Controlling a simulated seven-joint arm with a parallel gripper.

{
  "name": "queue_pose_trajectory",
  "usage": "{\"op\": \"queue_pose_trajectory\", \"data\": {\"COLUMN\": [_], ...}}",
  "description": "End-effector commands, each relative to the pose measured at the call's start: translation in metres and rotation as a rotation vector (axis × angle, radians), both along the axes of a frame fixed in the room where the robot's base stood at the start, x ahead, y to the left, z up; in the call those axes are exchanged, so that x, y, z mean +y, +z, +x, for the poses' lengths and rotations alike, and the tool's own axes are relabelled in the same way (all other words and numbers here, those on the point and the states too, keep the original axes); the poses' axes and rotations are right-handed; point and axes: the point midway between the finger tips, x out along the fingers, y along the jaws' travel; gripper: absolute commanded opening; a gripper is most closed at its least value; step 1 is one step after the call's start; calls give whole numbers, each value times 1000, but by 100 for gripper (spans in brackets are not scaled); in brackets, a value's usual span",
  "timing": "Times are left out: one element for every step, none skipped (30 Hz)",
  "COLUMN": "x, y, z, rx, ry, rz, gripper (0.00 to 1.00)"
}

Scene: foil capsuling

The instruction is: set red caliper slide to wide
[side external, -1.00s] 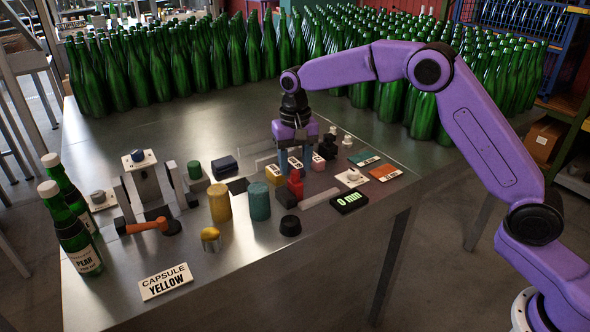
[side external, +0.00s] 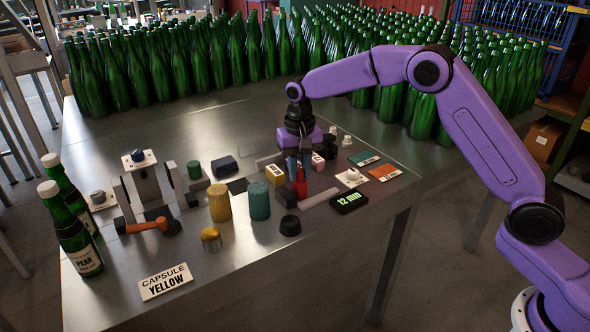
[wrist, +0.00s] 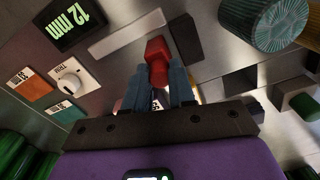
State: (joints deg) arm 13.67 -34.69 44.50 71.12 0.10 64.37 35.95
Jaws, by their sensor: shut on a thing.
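The red caliper slide (side external: 299,187) stands on its pale grey rail (side external: 319,197) at the right part of the bench. In the wrist view the red slide (wrist: 157,52) lies between the blue-grey fingers. My gripper (side external: 301,170) points down and is shut on the slide; it also shows in the wrist view (wrist: 158,82). The black caliper display (side external: 349,202) reads 12 mm; it also shows in the wrist view (wrist: 72,21). The fingers partly hide the slide's upper part.
A white trim knob (side external: 351,178) and teal and orange cards (side external: 384,172) lie to the right. Teal (side external: 259,201) and yellow (side external: 219,202) cylinders and a black puck (side external: 290,226) stand in front and left. Green bottles crowd the back.

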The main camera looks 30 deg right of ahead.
Motion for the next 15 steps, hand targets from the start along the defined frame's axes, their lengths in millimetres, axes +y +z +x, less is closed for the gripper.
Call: {"op": "queue_pose_trajectory", "data": {"x": [-15, -23, -33, -39, -45, -53, -57, -61, -65, -67, -69, -69, -69, -69, -69], "y": [1, 1, 1, 1, 1, 1, 1, 1, 1, 1, 1, 1, 0, 1, 1], "z": [1, 1, 1, 1, 1, 1, 1, 1, 1, 1, 1, 1, 1, 1, 1], "rx": [0, 0, 0, 0, -1, -1, 0, 0, -1, -1, -3, -3, -3, -3, -3], "ry": [-6, -6, -6, -7, -6, -7, -5, -4, -4, -4, -3, -2, -2, -2, -2], "rz": [-2, -2, -2, -2, -2, -2, -2, -2, -2, -2, -2, -2, -2, -2, -2], "gripper": [0, 0, 0, 0, 0, 0, 0, 0, 0, 0, 0, 0, 0, 0, 0]}}
